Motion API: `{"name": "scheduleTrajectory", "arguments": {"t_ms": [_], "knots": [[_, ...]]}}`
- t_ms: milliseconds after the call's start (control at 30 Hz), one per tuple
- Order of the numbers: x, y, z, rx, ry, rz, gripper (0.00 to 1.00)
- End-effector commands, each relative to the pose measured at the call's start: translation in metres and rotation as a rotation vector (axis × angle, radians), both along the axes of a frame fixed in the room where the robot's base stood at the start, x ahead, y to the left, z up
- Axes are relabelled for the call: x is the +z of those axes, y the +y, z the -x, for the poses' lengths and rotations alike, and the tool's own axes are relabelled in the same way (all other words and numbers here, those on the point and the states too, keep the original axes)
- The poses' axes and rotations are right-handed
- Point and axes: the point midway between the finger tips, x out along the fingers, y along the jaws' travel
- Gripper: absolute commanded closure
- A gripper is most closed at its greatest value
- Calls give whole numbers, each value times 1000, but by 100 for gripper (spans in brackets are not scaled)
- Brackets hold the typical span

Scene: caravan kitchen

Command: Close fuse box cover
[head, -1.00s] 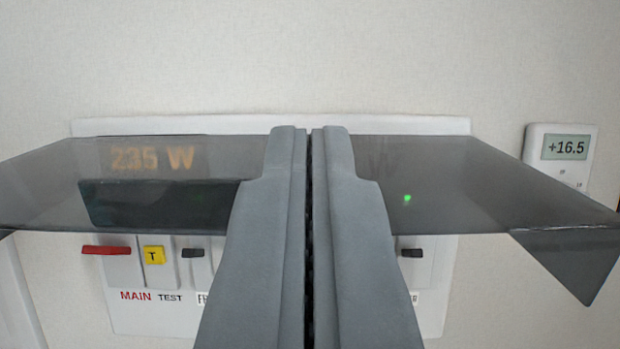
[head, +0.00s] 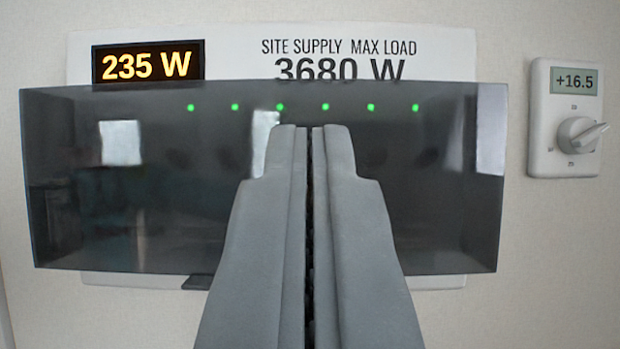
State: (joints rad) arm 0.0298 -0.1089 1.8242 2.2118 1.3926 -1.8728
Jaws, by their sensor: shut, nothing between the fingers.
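The fuse box cover (head: 140,215) is a dark, smoky see-through panel. It hangs down across the front of the white fuse box (head: 225,60) and hides the switches behind it. Several green lights show through its upper part. A small dark tab (head: 197,282) shows at its lower edge, left of centre. My gripper (head: 310,128) is shut and empty, in front of the cover's middle with its tips over the upper part. I cannot tell whether the tips touch the cover.
A lit display (head: 148,62) reading 235 W sits on the box's upper left. A white thermostat (head: 567,120) with a knob is on the wall to the right.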

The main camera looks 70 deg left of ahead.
Motion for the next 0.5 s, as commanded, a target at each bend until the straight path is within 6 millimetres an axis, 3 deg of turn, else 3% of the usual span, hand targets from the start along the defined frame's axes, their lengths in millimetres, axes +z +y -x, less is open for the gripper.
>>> {"name": "scheduleTrajectory", "arguments": {"t_ms": [200, 500], "knots": [[-34, 16, -6, 1, 4, 1, 100], [-71, 46, -17, 2, 4, 1, 100]]}}
